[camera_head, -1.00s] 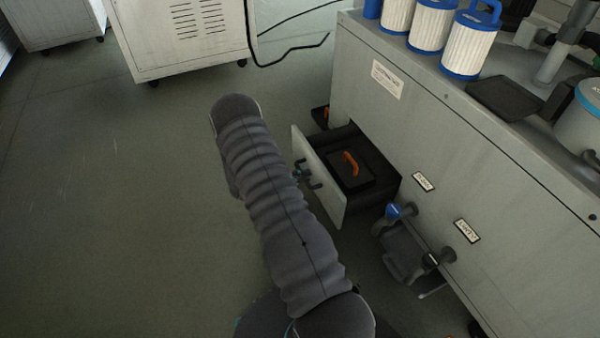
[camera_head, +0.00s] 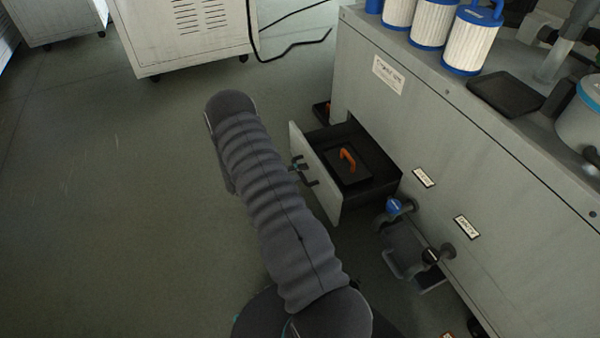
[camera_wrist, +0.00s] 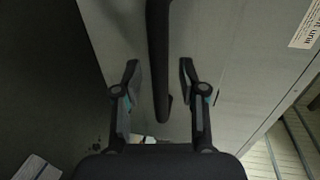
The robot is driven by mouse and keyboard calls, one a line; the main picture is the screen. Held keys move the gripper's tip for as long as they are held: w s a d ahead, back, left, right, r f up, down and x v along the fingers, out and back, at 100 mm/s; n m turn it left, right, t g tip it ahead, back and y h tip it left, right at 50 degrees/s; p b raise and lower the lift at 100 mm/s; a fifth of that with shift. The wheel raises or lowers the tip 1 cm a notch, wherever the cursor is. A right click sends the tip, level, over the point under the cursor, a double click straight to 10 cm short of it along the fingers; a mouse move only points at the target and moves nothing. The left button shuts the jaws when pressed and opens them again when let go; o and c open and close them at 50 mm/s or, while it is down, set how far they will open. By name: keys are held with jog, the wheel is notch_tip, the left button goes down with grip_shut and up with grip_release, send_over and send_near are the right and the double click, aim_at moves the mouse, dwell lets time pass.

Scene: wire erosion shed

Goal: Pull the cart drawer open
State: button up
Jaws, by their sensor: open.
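The cart drawer (camera_head: 312,170) stands well out of the grey cart (camera_head: 450,130), its pale front panel facing left. In it lies a black lid (camera_head: 350,178) with an orange handle (camera_head: 347,158). In the wrist view, the drawer's dark bar handle (camera_wrist: 158,40) runs between the two fingers of my gripper (camera_wrist: 158,78). The fingers are open, with a gap visible on each side of the bar. In the head view my arm mostly hides the gripper; only small parts show at the drawer front.
White filter cartridges (camera_head: 430,25) with blue ends and a dark tray (camera_head: 505,94) stand on the cart top. Valves (camera_head: 395,207) stick out below its labels. A white wheeled cabinet (camera_head: 185,35) stands at the back. The floor (camera_head: 100,220) to the left is clear.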

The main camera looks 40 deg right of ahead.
jog(key=v, duration=1.2)
jog(key=shift+f, duration=0.1)
